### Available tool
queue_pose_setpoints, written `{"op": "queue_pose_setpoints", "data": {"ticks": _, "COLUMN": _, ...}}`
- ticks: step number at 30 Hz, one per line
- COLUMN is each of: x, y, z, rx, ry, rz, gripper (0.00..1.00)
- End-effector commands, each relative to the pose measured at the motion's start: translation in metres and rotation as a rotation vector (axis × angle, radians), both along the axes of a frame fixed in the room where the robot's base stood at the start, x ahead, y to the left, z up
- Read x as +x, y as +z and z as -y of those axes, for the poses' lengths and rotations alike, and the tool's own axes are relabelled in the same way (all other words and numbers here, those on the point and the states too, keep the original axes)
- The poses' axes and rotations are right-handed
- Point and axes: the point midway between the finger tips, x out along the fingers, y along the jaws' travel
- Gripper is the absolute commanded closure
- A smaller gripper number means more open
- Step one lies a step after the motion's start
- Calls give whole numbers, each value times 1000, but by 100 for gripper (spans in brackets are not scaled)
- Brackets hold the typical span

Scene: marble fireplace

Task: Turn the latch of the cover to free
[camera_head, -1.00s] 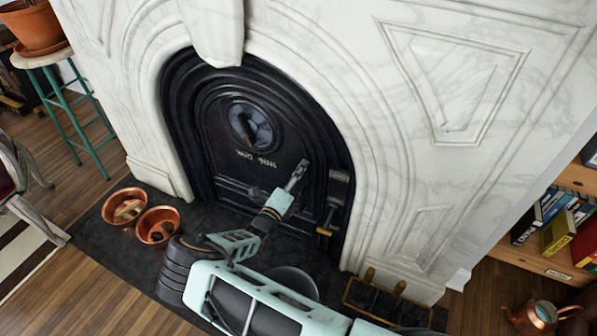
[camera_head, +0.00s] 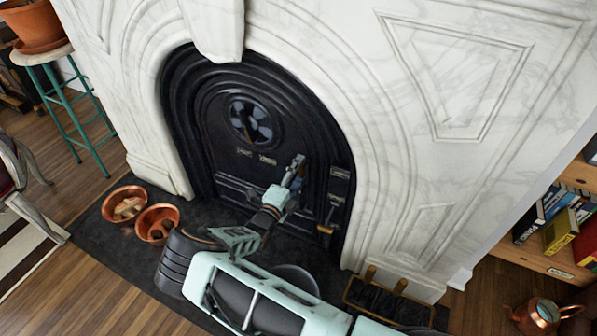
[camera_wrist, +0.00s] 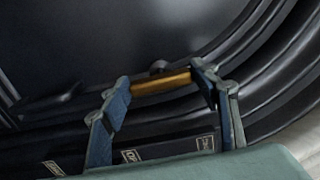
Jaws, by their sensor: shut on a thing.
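The black arched cover (camera_head: 225,150) closes the fireplace opening and carries a round vent (camera_head: 250,122). In the wrist view my gripper (camera_wrist: 166,92) has a finger at each end of a short brass bar (camera_wrist: 160,83), which looks like the latch handle. It is shut on this bar. A small dark knob (camera_wrist: 157,67) sits just behind the bar. In the head view the fingers hide the bar.
A dark upright fitting with a brass end (camera_head: 325,229) is at the cover's right edge. White marble (camera_head: 400,150) surrounds the cover. Two copper bowls (camera_head: 157,222) stand on the dark hearth at left. A brass-handled box (camera_head: 385,300) stands at right.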

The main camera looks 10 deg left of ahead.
Motion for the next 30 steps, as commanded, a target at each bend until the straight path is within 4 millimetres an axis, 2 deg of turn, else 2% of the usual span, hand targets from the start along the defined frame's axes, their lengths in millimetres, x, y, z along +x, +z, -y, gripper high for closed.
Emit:
{"op": "queue_pose_setpoints", "data": {"ticks": 5, "x": 0, "y": 0, "z": 1, "rx": -8, "ry": 1, "rz": -3, "gripper": 88}}
{"op": "queue_pose_setpoints", "data": {"ticks": 6, "x": 0, "y": 0, "z": 1, "rx": -8, "ry": 1, "rz": -3, "gripper": 43}}
{"op": "queue_pose_setpoints", "data": {"ticks": 11, "x": 0, "y": 0, "z": 1, "rx": -7, "ry": 1, "rz": -2, "gripper": 26}}
{"op": "queue_pose_setpoints", "data": {"ticks": 22, "x": -6, "y": 0, "z": -3, "rx": -4, "ry": 2, "rz": -1, "gripper": 26}}
{"op": "queue_pose_setpoints", "data": {"ticks": 26, "x": -24, "y": 0, "z": -10, "rx": -3, "ry": 4, "rz": -1, "gripper": 26}}
{"op": "queue_pose_setpoints", "data": {"ticks": 30, "x": -53, "y": 0, "z": -20, "rx": -3, "ry": 4, "rz": -2, "gripper": 26}}
